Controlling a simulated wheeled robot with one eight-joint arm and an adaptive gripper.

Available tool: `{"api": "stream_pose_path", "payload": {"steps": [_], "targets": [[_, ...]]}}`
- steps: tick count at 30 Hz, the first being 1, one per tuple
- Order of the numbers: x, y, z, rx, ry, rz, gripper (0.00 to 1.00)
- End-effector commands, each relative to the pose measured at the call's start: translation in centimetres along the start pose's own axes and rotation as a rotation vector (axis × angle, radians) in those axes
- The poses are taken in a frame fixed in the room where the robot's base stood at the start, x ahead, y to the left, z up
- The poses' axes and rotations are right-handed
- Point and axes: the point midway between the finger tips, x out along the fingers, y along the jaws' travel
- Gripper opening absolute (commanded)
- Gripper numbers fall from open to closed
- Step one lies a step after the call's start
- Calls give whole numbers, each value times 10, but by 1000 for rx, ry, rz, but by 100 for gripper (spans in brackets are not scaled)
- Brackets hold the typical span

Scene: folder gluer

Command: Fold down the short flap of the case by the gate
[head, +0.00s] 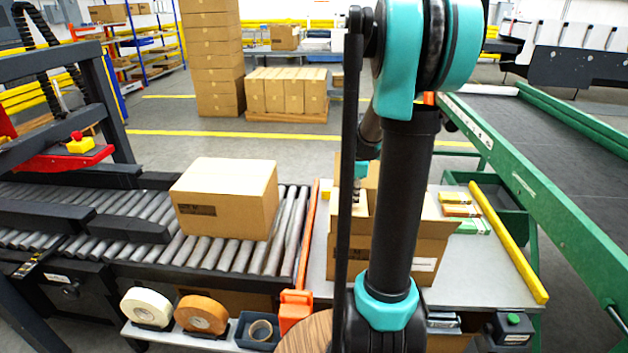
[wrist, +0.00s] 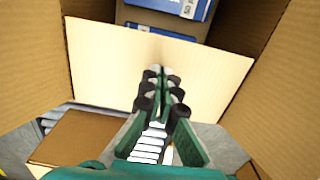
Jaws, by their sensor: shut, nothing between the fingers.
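The open brown case (head: 343,262) stands on the grey table just right of the orange gate (head: 306,235), partly hidden behind my arm in the head view. In the wrist view a pale short flap (wrist: 110,60) spans the middle, with brown flaps at left (wrist: 30,65) and right (wrist: 285,85). Blue-and-white packs (wrist: 180,8) show inside the case beyond the flap. My gripper (wrist: 163,80) is shut and empty, its tips in front of the pale flap. I cannot tell whether they touch it.
A closed case (head: 225,200) sits on the roller conveyor (head: 260,255) left of the gate. Tape rolls (head: 148,306) lie on the front shelf. A yellow bar (head: 508,242) and small cartons (head: 460,210) lie right of the case. A green-framed belt (head: 560,140) runs at right.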

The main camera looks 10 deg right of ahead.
Motion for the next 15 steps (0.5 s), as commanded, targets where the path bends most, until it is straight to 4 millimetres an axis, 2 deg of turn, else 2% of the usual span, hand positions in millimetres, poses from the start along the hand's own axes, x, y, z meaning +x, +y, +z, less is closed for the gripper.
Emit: {"api": "stream_pose_path", "payload": {"steps": [5,15], "targets": [[-2,0,0,0,0,0,0],[-37,0,0,0,0,0,0]]}}
